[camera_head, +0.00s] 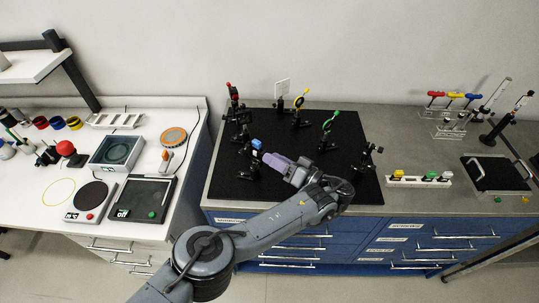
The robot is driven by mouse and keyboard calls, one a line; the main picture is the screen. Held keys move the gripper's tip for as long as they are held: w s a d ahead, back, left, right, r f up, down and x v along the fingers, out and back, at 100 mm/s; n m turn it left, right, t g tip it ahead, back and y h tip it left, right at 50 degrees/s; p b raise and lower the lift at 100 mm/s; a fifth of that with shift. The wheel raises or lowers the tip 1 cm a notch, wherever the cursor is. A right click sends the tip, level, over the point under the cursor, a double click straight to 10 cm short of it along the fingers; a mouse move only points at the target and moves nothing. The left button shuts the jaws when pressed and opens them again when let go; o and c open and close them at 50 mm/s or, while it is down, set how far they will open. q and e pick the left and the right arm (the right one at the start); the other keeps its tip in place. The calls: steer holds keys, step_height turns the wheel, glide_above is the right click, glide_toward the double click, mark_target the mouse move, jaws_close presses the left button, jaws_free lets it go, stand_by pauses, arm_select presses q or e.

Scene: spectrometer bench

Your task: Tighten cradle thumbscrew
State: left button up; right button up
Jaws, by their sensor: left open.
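My left arm reaches in from the bottom, and its gripper (272,159) is over the black optical breadboard (305,130), pointing left. The gripper is open. Its tips are close to a small black mount (247,172) and a blue-topped piece (257,144); I cannot tell whether they touch. Which part is the cradle thumbscrew is too small to tell. Other posts stand on the board: a red-topped one (230,90), a yellow-ringed one (298,102) and a green-topped one (329,125). My wrist hides part of the board's front. My right gripper is not in view.
On the left bench are a hotplate-like black pad (146,196), a grey square basin (117,152) and an orange disc device (174,137). To the right stand a rack with coloured handles (452,97), a white strip holder (418,180) and a black tray (495,173).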

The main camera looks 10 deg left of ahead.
arm_select(q)
steer(key=shift+w+a, duration=0.1)
jaws_close()
stand_by(0.5)
steer(key=shift+f+m, duration=0.1)
steer(key=shift+m, duration=3.2)
